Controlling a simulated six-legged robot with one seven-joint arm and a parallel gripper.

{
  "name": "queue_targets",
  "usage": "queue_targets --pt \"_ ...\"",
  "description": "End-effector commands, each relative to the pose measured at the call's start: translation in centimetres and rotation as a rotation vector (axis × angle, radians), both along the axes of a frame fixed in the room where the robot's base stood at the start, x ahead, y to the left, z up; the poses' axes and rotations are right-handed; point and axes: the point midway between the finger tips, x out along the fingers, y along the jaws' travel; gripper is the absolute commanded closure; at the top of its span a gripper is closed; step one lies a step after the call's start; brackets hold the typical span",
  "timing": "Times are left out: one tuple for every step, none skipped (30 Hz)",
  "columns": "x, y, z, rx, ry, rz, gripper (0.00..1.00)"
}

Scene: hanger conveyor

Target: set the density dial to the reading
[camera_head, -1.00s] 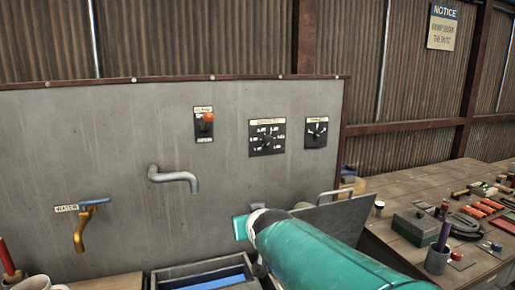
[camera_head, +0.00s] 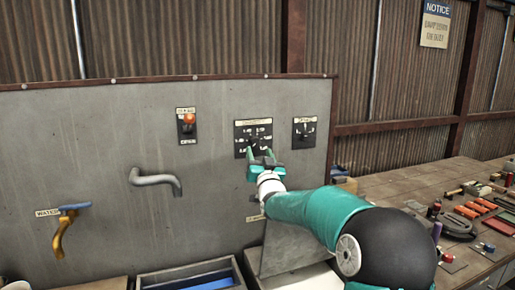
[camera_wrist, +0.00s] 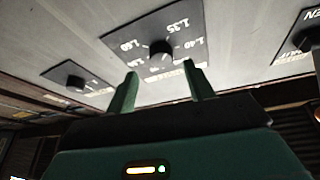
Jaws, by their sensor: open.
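The density dial is a black knob on a dark square plate (camera_head: 253,131) on the grey wall panel, with white numbers around it. In the wrist view the knob (camera_wrist: 160,48) shows upside down, with 1.35, 1.40 and 1.60 among the marks. I cannot tell where its pointer stands. My gripper (camera_head: 261,155) is open and empty, just in front of the plate's lower edge. In the wrist view its two green fingers (camera_wrist: 159,70) point at the knob, one to each side, and appear short of it. In the head view the fingertips hide the plate's lower part.
A smaller dial plate (camera_head: 306,132) sits right of the density dial. A switch with an orange knob (camera_head: 189,124) is to its left. A grey spout (camera_head: 155,180) and a yellow water tap (camera_head: 63,230) stick out further left. A cluttered bench (camera_head: 385,185) stands right.

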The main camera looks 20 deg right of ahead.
Motion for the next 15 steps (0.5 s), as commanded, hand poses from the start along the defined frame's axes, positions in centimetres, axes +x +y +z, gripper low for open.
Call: queue_targets --pt "0.9 0.0 0.3 0.002 -0.001 0.003 0.47" --pt "1.3 -0.1 0.4 0.002 -0.001 0.003 0.47" --pt "1.8 -0.2 0.6 0.002 0.0 0.002 0.47" --pt "2.2 -0.3 0.9 0.001 -0.001 0.003 0.47" --pt "2.5 -0.3 0.9 0.001 0.0 0.003 0.47" --pt "2.9 -0.4 1.1 0.0 0.001 0.002 0.47" --pt "3.1 -0.4 1.2 0.0 0.002 0.003 0.47" --pt "3.4 -0.5 1.3 0.0 0.001 0.002 0.47" --pt "3.6 -0.5 1.4 0.0 0.001 0.002 0.47" --pt "3.7 -0.5 1.4 0.0 0.002 0.003 0.47" --pt "3.8 -0.6 1.5 0.0 0.002 0.003 0.47" --pt "3.8 -0.6 1.5 0.0 0.002 0.003 0.47" --pt "3.9 -0.6 1.5 0.0 0.002 0.003 0.47" --pt "3.9 -0.7 1.5 -0.001 0.002 0.002 0.47" --pt "3.9 -0.7 1.5 -0.001 0.002 0.002 0.47"
